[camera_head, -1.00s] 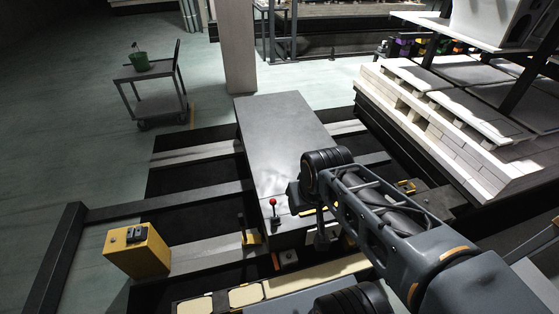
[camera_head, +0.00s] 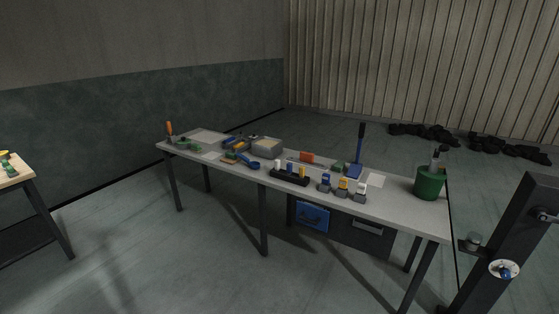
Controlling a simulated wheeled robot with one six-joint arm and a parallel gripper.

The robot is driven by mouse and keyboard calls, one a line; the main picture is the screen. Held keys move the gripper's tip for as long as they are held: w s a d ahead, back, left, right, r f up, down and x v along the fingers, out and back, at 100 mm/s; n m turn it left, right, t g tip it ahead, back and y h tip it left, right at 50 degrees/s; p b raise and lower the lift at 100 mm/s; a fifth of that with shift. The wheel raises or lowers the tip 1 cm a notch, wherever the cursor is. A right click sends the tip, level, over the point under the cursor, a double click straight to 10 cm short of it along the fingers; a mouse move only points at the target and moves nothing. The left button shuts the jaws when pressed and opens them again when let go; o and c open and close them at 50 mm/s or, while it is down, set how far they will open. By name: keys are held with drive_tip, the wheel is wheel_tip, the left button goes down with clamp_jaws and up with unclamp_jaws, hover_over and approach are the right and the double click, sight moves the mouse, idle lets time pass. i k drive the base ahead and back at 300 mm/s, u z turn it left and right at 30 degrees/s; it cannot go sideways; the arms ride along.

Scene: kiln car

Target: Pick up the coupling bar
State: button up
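I cannot pick out the coupling bar for certain in the head view. A long grey workbench (camera_head: 400,208) stands across the middle with many small items on it. A blue long-handled item (camera_head: 357,155) stands upright near its right part. My gripper and arm are not in view.
A green bucket (camera_head: 430,184) with tools stands on the bench's right end. A dark post (camera_head: 505,245) stands at the right. A wooden-topped table (camera_head: 14,178) is at the left edge. Dark lumps (camera_head: 425,132) lie on the floor behind. The floor in front of the bench is clear.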

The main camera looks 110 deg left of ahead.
sight(306, 158)
drive_tip(key=k, duration=0.55)
drive_tip(key=u, duration=2.1)
drive_tip(key=i, duration=1.4)
drive_tip(key=u, duration=1.4)
drive_tip(key=i, duration=0.3)
drive_tip(key=z, duration=5.95)
